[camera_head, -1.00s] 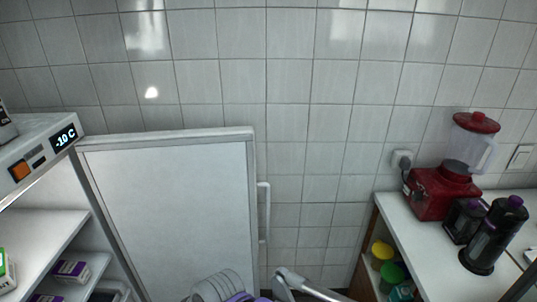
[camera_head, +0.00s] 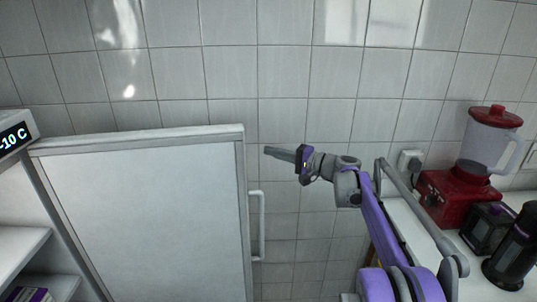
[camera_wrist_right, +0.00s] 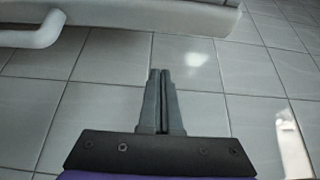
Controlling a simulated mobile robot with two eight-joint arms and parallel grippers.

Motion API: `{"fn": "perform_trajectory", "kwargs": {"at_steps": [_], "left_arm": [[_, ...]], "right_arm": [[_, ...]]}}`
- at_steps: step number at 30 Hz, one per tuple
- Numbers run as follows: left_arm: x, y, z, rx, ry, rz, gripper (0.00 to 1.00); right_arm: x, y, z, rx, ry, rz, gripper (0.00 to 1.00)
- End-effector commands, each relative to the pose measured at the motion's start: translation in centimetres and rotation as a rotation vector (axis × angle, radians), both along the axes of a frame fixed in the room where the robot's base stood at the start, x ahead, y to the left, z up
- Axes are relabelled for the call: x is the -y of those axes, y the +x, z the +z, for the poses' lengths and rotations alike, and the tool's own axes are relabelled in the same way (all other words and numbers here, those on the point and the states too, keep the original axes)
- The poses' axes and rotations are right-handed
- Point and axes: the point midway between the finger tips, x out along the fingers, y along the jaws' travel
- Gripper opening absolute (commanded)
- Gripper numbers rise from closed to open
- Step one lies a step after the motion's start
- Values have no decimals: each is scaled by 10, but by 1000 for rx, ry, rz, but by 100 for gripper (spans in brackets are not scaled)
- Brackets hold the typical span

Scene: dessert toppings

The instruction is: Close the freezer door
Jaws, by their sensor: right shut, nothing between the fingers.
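The freezer door (camera_head: 145,215) stands wide open in the head view, its white inner panel facing me and its hinge side at the left. Its white handle (camera_head: 258,225) is at the door's right edge. My right gripper (camera_head: 268,151) is shut and empty, just right of the door's upper right edge and above the handle, pointing left. In the right wrist view the gripper (camera_wrist_right: 160,72) shows shut fingers, with the handle (camera_wrist_right: 36,32) at upper left and the door's edge (camera_wrist_right: 150,12) along the top. I see no contact with the door. My left gripper is not in view.
The freezer interior with a shelf (camera_head: 20,245) and a purple-and-white box (camera_head: 32,295) is at the left, under a -10 C display (camera_head: 14,138). A red blender (camera_head: 455,195) and black appliances (camera_head: 512,250) stand on the right counter. Tiled wall (camera_head: 290,80) lies behind.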

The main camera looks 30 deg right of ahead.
Motion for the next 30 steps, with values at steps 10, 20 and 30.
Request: {"fn": "perform_trajectory", "kwargs": {"at_steps": [10,20,30], "left_arm": [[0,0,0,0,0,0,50],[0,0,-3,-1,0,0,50],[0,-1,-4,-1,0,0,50]], "right_arm": [[-33,60,-1,-2,-1,4,0],[-53,55,-1,-3,-1,-1,0],[-59,42,-1,-3,-1,0,0]]}}
